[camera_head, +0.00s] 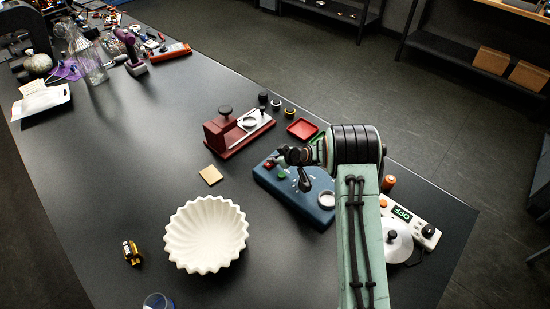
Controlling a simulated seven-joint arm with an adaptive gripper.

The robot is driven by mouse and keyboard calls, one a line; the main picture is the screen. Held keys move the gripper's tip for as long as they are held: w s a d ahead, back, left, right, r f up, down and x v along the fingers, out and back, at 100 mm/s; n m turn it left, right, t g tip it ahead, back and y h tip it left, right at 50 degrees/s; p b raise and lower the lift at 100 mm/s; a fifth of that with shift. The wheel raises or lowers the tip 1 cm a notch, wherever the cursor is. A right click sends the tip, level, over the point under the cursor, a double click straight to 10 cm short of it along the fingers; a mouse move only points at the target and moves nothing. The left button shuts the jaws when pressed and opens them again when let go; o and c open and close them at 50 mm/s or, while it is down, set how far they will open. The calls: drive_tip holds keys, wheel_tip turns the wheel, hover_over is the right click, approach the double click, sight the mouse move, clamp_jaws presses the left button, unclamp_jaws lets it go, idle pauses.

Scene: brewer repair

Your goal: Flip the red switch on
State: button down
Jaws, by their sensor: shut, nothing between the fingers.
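A blue box (312,212) lies on the dark table near the middle right. A small red part (269,163), which looks like the red switch, is at its left end, with a small green part (282,174) beside it. The switch's position is too small to tell.
A white device (425,232) whose display reads OFF stands right of my arm. A dark red fixture (222,138) and red tray (302,129) are behind the box. A white fluted bowl (206,235) and tan square (210,175) are left. Table space left of the bowl is mostly clear.

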drive_tip(key=r, duration=0.2)
drive_tip(key=d+r, duration=0.1)
drive_tip(key=r, duration=0.2)
drive_tip(key=d+v, duration=0.1)
drive_tip(key=v, duration=0.7)
drive_tip(key=shift+w+d+r, duration=0.15)
drive_tip(key=shift+d, duration=0.1)
